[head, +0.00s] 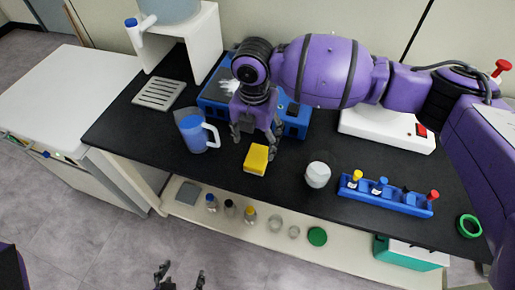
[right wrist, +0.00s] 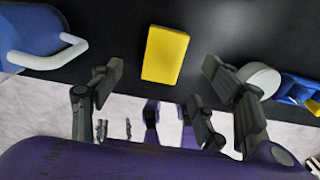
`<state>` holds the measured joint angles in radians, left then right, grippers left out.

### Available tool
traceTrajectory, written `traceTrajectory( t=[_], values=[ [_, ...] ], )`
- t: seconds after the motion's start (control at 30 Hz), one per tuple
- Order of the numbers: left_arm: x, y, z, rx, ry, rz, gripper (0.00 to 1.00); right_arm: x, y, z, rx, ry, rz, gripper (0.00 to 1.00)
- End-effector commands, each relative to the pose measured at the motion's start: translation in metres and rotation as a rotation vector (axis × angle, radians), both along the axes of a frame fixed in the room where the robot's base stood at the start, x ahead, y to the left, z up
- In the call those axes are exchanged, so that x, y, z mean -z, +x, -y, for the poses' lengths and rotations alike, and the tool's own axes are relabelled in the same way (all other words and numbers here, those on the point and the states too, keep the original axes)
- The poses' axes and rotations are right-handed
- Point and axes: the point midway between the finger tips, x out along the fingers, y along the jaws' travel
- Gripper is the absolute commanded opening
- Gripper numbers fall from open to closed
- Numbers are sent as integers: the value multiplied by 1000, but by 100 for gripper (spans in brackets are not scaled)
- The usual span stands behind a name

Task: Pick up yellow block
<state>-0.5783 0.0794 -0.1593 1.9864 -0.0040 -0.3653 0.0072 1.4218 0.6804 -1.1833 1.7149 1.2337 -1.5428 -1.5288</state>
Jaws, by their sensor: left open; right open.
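The yellow block (head: 256,159) lies on the black bench top (head: 120,125) near its front edge. My right gripper (head: 256,138) is open and hangs just behind the block, apart from it. In the right wrist view the block (right wrist: 165,55) shows ahead of and between the two open fingers (right wrist: 160,75), with nothing held. My left gripper (head: 179,276) is open and empty at the bottom of the head view, below and in front of the bench.
A blue rack (head: 385,195) with colored-cap vials is further right. A blue device (head: 293,120) is behind my right gripper. A lower shelf (head: 180,208) holds several small bottles.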

Motion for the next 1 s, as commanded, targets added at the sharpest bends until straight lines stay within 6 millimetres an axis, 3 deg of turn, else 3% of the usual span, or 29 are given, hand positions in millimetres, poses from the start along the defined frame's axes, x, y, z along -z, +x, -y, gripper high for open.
traceTrajectory(
  t=[0.43,0.77,1.0],
  values=[
    [-2,1,1,1,-2,2,67,60,1,7,4,3,0,69],
    [-2,1,0,0,-1,1,67,68,1,6,3,4,1,69],
    [-2,1,0,0,-1,1,67,68,1,6,4,4,1,39]
  ],
)
